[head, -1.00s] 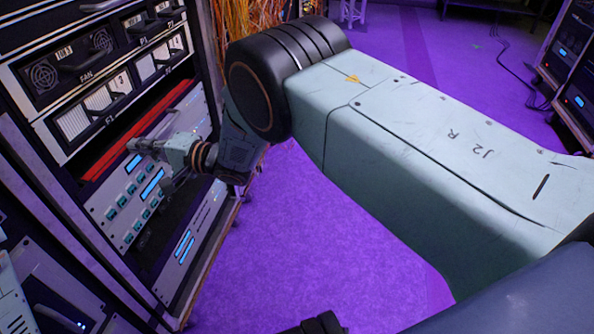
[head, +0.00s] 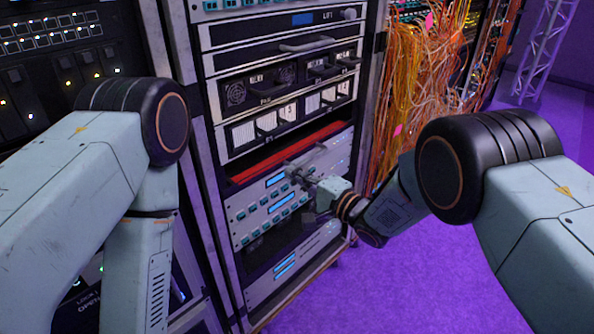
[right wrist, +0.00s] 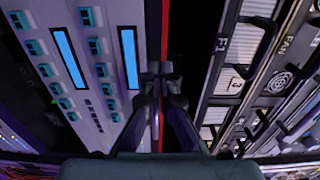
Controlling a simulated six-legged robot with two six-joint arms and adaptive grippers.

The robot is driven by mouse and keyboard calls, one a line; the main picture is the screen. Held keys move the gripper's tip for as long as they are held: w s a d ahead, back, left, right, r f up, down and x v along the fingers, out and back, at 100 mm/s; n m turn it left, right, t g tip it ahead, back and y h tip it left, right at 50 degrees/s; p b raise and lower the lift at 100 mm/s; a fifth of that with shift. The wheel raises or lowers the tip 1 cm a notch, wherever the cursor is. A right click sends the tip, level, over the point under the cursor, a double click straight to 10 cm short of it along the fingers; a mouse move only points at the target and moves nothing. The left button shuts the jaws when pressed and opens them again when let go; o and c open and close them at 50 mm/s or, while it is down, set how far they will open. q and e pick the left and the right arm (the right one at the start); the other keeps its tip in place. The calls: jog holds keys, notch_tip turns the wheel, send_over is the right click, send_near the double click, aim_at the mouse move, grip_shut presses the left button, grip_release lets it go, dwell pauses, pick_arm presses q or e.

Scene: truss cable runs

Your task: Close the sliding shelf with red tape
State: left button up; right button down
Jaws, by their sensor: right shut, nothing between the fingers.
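The sliding shelf shows as a red strip (head: 290,153) across the rack, just above a grey panel with teal buttons and blue displays (head: 265,205). In the right wrist view the red strip (right wrist: 165,30) runs upright behind my fingertips, beside the button panel (right wrist: 75,60). My right gripper (head: 300,172) is shut and empty, at the panel's upper edge just in front of the strip; I cannot tell whether it touches. Its closed fingers (right wrist: 160,80) cover part of the strip. My left arm is at the left of the head view, its gripper out of sight.
Units with fans and handles (head: 260,88) sit above the red strip. A dark gap and another panel (head: 290,265) lie below. Loose orange cables (head: 420,70) hang right of the rack. The purple floor (head: 400,290) is clear at lower right.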

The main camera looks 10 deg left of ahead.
jog(key=p+v, duration=0.4)
jog(key=v, duration=0.7)
jog(key=s+d+f+n+g+h, duration=0.2)
jog(key=s+d+f+n+h, duration=0.4)
jog(key=s+d+f+h, duration=0.7)
jog(key=s+d+g+h+p, duration=0.1)
jog(key=s+d+g, duration=0.3)
jog(key=s, duration=0.9)
jog(key=s+d+g+h+p, duration=0.1)
jog(key=s+d+g, duration=0.3)
jog(key=s+d, duration=0.4)
jog(key=s+p, duration=0.1)
jog(key=s, duration=0.4)
jog(key=shift+s+f+n, duration=0.2)
jog(key=shift+s+n, duration=0.1)
